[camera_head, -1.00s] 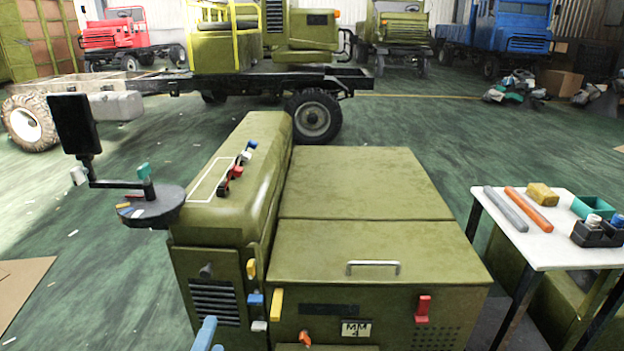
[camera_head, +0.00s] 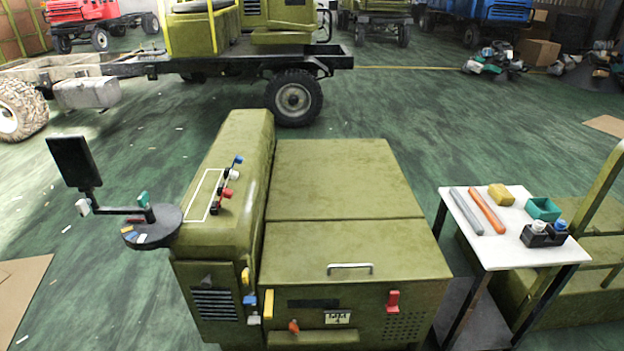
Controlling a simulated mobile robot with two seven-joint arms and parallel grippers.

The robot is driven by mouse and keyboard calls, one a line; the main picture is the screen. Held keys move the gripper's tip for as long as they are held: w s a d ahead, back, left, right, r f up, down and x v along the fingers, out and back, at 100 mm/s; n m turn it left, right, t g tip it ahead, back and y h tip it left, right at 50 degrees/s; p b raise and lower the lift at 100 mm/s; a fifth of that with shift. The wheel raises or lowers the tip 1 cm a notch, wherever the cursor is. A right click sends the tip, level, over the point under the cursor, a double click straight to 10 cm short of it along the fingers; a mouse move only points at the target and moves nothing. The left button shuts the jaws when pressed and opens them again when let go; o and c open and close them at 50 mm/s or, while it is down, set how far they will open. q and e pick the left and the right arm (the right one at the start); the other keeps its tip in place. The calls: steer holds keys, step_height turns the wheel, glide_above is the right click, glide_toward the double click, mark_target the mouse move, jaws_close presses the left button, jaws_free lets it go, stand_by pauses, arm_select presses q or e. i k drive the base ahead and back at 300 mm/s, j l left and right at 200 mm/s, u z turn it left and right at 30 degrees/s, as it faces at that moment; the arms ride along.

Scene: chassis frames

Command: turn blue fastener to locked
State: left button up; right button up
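The olive green machine cabinet (camera_head: 355,240) stands in the middle. On the narrow front panel at its left, a blue fastener (camera_head: 250,299) sits between a yellow one (camera_head: 245,277) above and a white one (camera_head: 254,320) below. It is too small here to tell whether it is locked. A taller yellow handle (camera_head: 268,304) is just to its right. Another blue piece (camera_head: 238,160) shows on the raised top, near red and white knobs. Neither of my grippers is in view.
A round dark tray with a screen (camera_head: 73,162) juts out at the left. A white table (camera_head: 470,210) with bars, a yellow block and a green bin stands at the right. An orange knob (camera_head: 294,327) and red latch (camera_head: 392,301) are on the cabinet front. Green floor is open behind.

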mark_target(252, 300)
steer(key=k+z, duration=0.1)
steer(key=k, duration=0.5)
steer(key=z, duration=1.5)
steer(key=k+j+z, duration=0.1)
steer(key=j+z, duration=0.15)
steer(key=j, duration=0.15)
steer(key=k+j+z, duration=0.2)
steer(key=j, duration=0.2)
steer(key=k+j, duration=0.15)
steer(key=j, duration=0.5)
steer(key=k+j, duration=0.15)
steer(key=j, duration=0.5)
steer(key=k+j, duration=0.15)
steer(key=j, duration=0.5)
steer(key=k+j, duration=0.2)
steer(key=j, duration=0.45)
steer(key=k+j, duration=0.15)
steer(key=j, duration=0.5)
steer(key=k+j, duration=0.15)
steer(key=j, duration=0.5)
steer(key=k+j, duration=0.15)
steer(key=j, duration=0.5)
steer(key=k+j, duration=0.15)
steer(key=j, duration=0.5)
